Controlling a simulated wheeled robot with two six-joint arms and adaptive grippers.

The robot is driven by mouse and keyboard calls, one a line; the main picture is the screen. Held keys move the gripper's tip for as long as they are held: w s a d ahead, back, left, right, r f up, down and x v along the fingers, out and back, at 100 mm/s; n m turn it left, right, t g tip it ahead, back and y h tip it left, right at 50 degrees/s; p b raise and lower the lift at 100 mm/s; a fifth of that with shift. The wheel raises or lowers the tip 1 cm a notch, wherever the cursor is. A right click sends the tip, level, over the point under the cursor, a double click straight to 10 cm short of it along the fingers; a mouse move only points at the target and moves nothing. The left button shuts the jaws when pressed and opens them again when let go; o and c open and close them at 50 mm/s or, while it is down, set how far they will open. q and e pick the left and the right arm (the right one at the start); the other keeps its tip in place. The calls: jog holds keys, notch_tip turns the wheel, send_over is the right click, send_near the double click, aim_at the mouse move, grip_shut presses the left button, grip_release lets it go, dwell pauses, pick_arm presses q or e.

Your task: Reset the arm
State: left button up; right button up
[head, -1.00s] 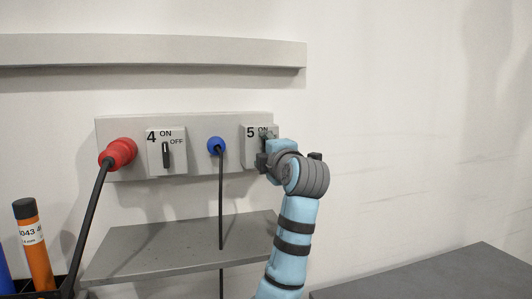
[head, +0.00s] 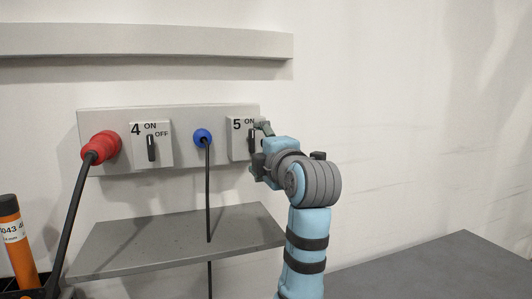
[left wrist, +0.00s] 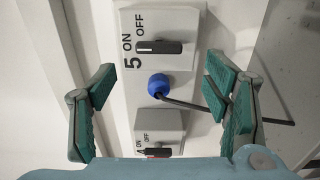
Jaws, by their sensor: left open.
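Switch 5 (head: 240,137) is a grey box at the right end of the wall panel, with a black handle (left wrist: 158,47) upright in line with its ON mark. My left gripper (head: 259,147) is open in front of the right side of switch 5 and hides part of it in the head view. In the left wrist view, my left gripper's green-padded fingers (left wrist: 160,102) are wide apart with nothing between their tips. Switch 5 (left wrist: 185,22) appears there at the top, beyond the fingers. My right gripper is not in view.
Switch 4 (head: 164,129), with its handle upright, a red plug (head: 101,147) and a blue plug (head: 202,137) share the panel (head: 180,117). Cables hang from both plugs. A grey shelf (head: 170,240) juts out below. An orange cylinder (head: 17,250) stands lower left.

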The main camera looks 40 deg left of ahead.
pick_arm(q)
jog(key=v, duration=0.5)
jog(key=shift+s+d, duration=0.1)
jog(key=shift+d, duration=0.05)
